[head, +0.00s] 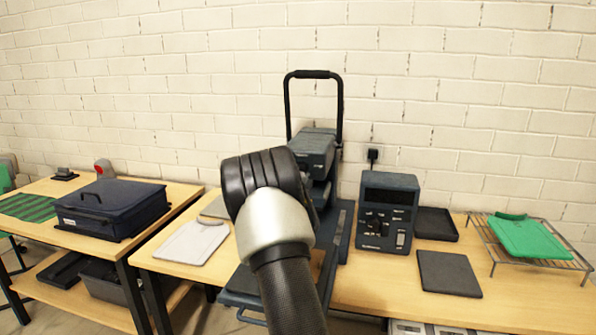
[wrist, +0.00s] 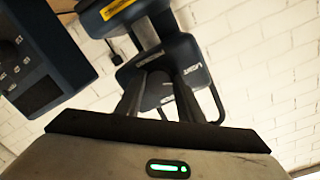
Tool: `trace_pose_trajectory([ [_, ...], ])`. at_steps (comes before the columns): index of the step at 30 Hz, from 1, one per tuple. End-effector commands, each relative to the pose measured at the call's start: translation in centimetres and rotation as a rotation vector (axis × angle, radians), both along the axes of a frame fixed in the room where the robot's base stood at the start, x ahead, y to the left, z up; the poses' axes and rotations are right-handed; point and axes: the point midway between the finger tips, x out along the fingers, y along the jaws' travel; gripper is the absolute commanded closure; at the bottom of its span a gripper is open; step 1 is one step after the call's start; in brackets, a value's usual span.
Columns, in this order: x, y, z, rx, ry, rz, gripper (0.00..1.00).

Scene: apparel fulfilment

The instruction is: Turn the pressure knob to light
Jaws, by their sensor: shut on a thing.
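The heat press (head: 318,150), dark blue-grey with a tall black handle, stands at mid table in the head view. My arm covers much of it and hides my gripper there. In the wrist view, my gripper (wrist: 158,95) has its two dark fingers closed on the dark pressure knob (wrist: 157,84), in front of the press body (wrist: 143,68). Small pale lettering that looks like "LIGHT" shows on the press just right of the knob. The knob's pointer and exact setting cannot be made out.
A control box (head: 387,212) with a display and buttons stands right of the press. Dark flat pads and a wire rack (head: 495,252) with a green garment lie further right. A pale folded garment (head: 192,241) lies left, and a dark blue case (head: 112,208) sits on the left table.

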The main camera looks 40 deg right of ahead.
Motion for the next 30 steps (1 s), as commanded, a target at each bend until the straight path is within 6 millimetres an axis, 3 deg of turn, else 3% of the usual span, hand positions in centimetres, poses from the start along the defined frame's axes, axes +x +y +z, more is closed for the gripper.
trace_pose_trajectory([
  [23, -0.03, -0.05, -0.05, -0.069, 0.08, 0.0, 0.88],
  [24, -0.02, -0.04, -0.04, -0.069, 0.08, 0.0, 0.6],
  [27, -0.02, -0.03, -0.05, -0.069, 0.08, 0.0, 0.47],
  [30, -0.02, -0.02, -0.05, -0.069, 0.08, 0.0, 0.47],
])
